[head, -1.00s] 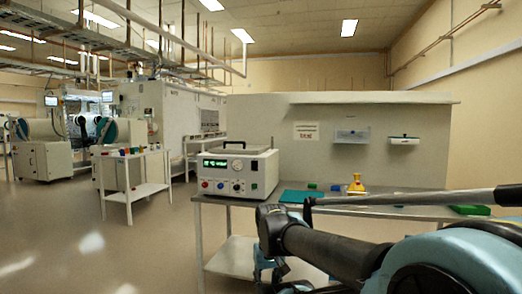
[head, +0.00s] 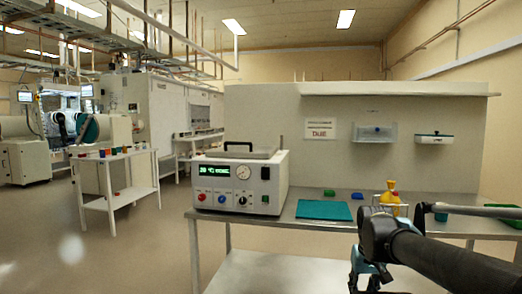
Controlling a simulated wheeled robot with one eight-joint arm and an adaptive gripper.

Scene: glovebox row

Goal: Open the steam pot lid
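The steam pot (head: 242,183) is a white box with a green display, knobs and a round dial. It stands at the left end of the steel bench. Its lid (head: 243,152) is on top, with a dark handle (head: 238,144), and looks closed. My gripper (head: 368,283) hangs at the lower right, in front of the bench and well apart from the pot. Its fingers are small, dark and partly cut off by the picture's lower edge, so its opening is unclear.
A teal mat (head: 324,210) lies right of the pot. A yellow bottle (head: 391,194) and small green (head: 329,192) and blue blocks stand behind. A back panel (head: 270,112) with a shelf closes off the bench's rear. A white cart (head: 118,188) stands left; floor between is clear.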

